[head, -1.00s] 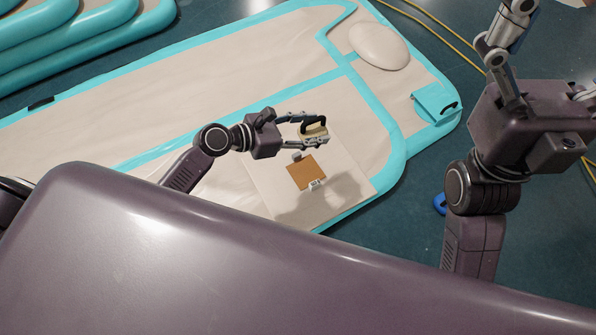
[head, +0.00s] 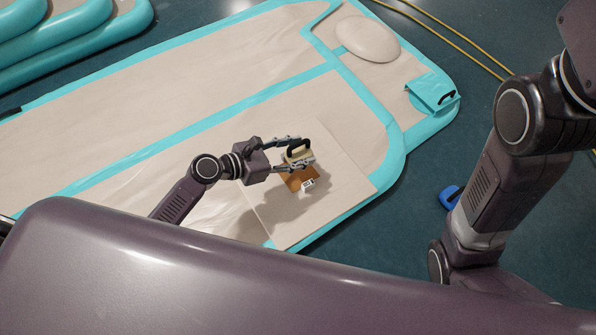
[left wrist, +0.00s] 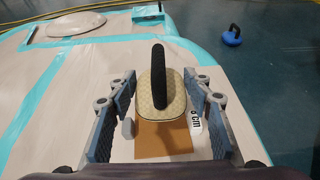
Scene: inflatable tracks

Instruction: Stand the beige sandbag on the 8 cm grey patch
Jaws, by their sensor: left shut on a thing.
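The beige sandbag (head: 292,157) has a black loop handle on top and is between the fingers of my left gripper (head: 301,152). The left gripper is shut on it. A white label (left wrist: 195,118) beside the patch reads "8 cm". The patch looks brown-orange, not grey. The bag hides part of it, and I cannot tell whether the bag touches it. My right gripper is out of view.
The patch lies on a pale square panel (head: 345,190) on a beige inflatable track with turquoise edges (head: 400,165). A rounded beige bump (head: 368,38) and a turquoise flap (head: 432,92) are farther off. A blue kettlebell (left wrist: 232,36) stands on the dark floor.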

